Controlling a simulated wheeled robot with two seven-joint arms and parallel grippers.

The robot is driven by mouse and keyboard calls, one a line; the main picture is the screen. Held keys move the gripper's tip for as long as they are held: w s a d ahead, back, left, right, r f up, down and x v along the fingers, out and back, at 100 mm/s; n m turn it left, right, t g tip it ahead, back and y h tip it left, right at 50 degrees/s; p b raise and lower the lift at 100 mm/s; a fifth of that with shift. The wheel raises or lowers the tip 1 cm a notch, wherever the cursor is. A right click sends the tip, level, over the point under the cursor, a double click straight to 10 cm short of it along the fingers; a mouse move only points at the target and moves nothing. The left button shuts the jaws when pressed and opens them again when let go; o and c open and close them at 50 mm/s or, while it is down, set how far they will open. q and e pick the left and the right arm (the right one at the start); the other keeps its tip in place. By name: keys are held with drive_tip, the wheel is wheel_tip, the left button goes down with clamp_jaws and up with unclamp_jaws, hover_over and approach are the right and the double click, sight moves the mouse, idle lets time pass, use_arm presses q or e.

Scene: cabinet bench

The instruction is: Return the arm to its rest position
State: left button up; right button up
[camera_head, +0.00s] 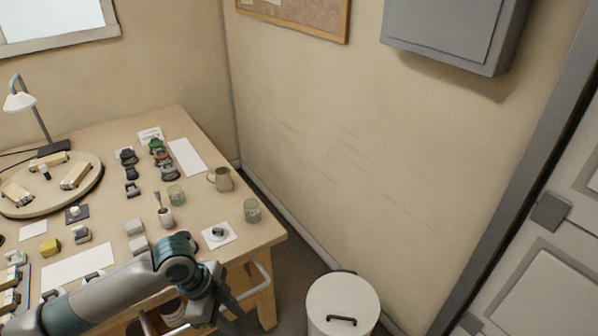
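One arm of mine, grey and teal, comes in from the lower left across the front edge of the wooden table (215,160); I take it to be my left arm. Its dark gripper (222,302) points down in front of the table, beside a light rail at the table's front. The fingers are small and partly hidden by the wrist, so I cannot tell whether they are open or holding anything. My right gripper is not in view.
The table bears a round wooden turntable (92,187), a desk lamp (52,148), a metal pitcher (221,180), green glasses (252,211) and several small blocks. A white lidded bin (343,300) stands on the floor at the right. A grey wall cabinet (440,30) hangs above.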

use_arm(q)
drive_tip(key=w+a+f+n+t, duration=0.1)
drive_tip(key=w+f+n, duration=0.25)
drive_tip(key=f, duration=0.35)
drive_tip(key=w+f+n+t, duration=0.25)
drive_tip(key=w+f, duration=0.25)
drive_tip(key=f, duration=0.3)
drive_tip(key=s+a+f+n+y, duration=0.1)
drive_tip(key=s+a+f+n, duration=0.25)
drive_tip(key=f, duration=0.65)
drive_tip(key=s+a+f+n+y, duration=0.1)
drive_tip(key=s+a+f+n, duration=0.25)
drive_tip(key=f, duration=0.65)
drive_tip(key=s+a+f+n+y, duration=0.1)
drive_tip(key=s+a+f, duration=0.1)
drive_tip(key=s+f, duration=0.65)
drive_tip(key=s+a+f+n, duration=0.15)
drive_tip(key=s+f, duration=0.35)
drive_tip(key=s, duration=0.7)
drive_tip(key=s+f+g, duration=0.1)
drive_tip(key=s+f, duration=0.1)
drive_tip(key=s, duration=0.9)
drive_tip(key=s+f+g, duration=0.1)
drive_tip(key=s+f, duration=0.2)
drive_tip(key=s, duration=0.8)
drive_tip(key=shift+s+d+f+g+y, duration=0.15)
drive_tip(key=shift+s+d+g+y, duration=0.05)
drive_tip(key=shift+d+g+y, duration=0.2)
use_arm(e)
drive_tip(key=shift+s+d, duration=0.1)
